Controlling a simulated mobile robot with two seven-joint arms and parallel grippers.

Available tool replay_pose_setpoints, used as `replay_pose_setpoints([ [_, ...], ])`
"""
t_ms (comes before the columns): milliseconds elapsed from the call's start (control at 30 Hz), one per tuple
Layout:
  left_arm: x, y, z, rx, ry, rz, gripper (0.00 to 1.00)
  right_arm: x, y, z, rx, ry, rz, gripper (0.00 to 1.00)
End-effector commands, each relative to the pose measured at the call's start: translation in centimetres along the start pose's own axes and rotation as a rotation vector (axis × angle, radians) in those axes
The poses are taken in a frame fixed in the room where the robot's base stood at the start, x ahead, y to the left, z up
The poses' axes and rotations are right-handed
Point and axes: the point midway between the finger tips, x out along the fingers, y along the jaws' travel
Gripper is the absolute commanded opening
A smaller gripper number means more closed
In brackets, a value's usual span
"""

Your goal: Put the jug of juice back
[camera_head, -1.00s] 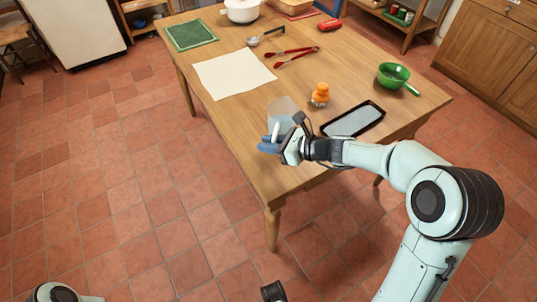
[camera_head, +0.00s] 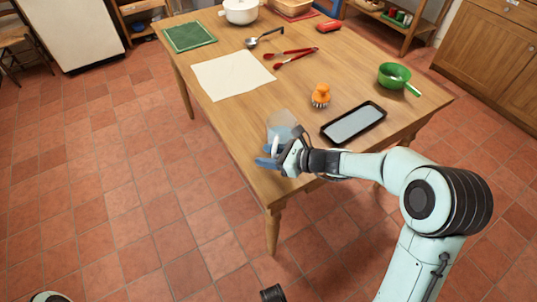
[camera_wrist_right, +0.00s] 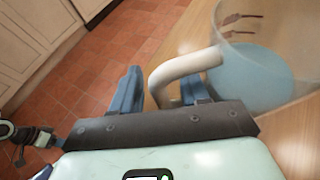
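The jug (camera_head: 281,122) is a see-through container with pale blue contents and a white handle. It stands near the front-left edge of the wooden table (camera_head: 236,135). In the right wrist view the jug (camera_wrist_right: 262,72) fills the upper right, cut off by the frame, and its handle (camera_wrist_right: 185,68) reaches toward my right gripper. My right gripper (camera_head: 264,157) is at the handle, its blue fingers spread. In the right wrist view there is a gap between the fingers of my right gripper (camera_wrist_right: 163,92), with the handle in that gap.
A black tray (camera_head: 353,122) and an orange brush (camera_head: 320,96) lie right of the jug. Open floor is left of the table.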

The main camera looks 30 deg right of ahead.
Motion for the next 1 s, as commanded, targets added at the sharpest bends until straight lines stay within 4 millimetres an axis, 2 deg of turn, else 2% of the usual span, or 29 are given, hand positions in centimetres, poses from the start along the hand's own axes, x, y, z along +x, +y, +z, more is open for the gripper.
replay_pose_setpoints([
  [267, -0.5, 0.2, 0.6, 0.001, -0.016, 0.001, 0.43, -0.4, -0.1, 0.4, -0.001, 0.0, -0.002, 0.45],
  [367, -0.8, 0.3, 0.9, 0.002, -0.027, 0.002, 0.43, -2.0, -0.1, 0.4, -0.001, 0.001, -0.003, 0.45],
  [700, -2.4, 0.8, 3.4, 0.008, -0.096, 0.004, 0.43, -9.3, -0.1, 0.4, 0.0, 0.001, -0.005, 0.45],
  [833, -2.7, 0.9, 3.8, 0.009, -0.11, 0.004, 0.43, -11.0, 0.0, 0.4, 0.0, 0.0, -0.002, 0.45],
  [1000, -2.9, 1.0, 4.1, 0.009, -0.117, 0.004, 0.43, -12.1, 0.0, 0.3, 0.0, 0.0, 0.0, 0.45],
])
